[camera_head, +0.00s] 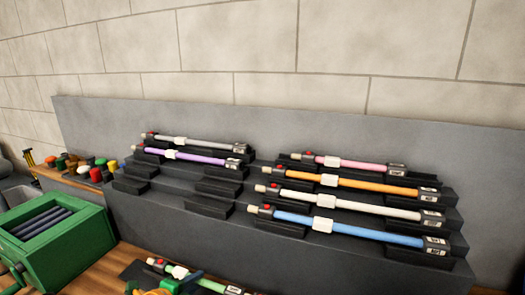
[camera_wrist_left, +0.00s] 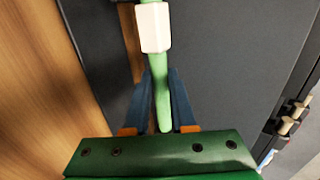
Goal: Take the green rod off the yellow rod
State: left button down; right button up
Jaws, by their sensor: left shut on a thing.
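The green rod (camera_head: 207,284) shows at the bottom edge of the head view, with a white collar and a red button near its left end. In the left wrist view the green rod (camera_wrist_left: 160,75) runs lengthwise between my blue fingers, with its white collar beyond them. My left gripper (camera_wrist_left: 160,88) is shut on it; in the head view the left gripper (camera_head: 172,285) is partly cut off by the bottom edge. I cannot make out a yellow rod in either view. Whether the green rod touches anything below it is hidden. My right gripper is not in view.
A dark stepped rack (camera_head: 120,222) holds grey, purple, pink, orange, white and blue rods; several of its left cradles are empty. A green crate (camera_head: 92,232) with dark bars stands left on the wooden table (camera_head: 82,283). Small coloured caps lie behind it.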

pick_arm(q)
jog(key=shift+w+a+r+p, duration=0.15)
jog(key=shift+w+a, duration=0.15)
jog(key=shift+a, duration=0.5)
jog(key=shift+w+a+f+p, duration=0.15)
jog(key=shift+w+a, duration=0.15)
jog(key=shift+a, duration=0.45)
jog(key=r+p, duration=0.2)
jog(key=a+r+p, duration=0.1)
jog(key=r+p, duration=0.5)
jog(key=shift+w+a+r, duration=0.1)
jog(key=shift+w+a, duration=0.05)
jog(key=shift+w, duration=0.1)
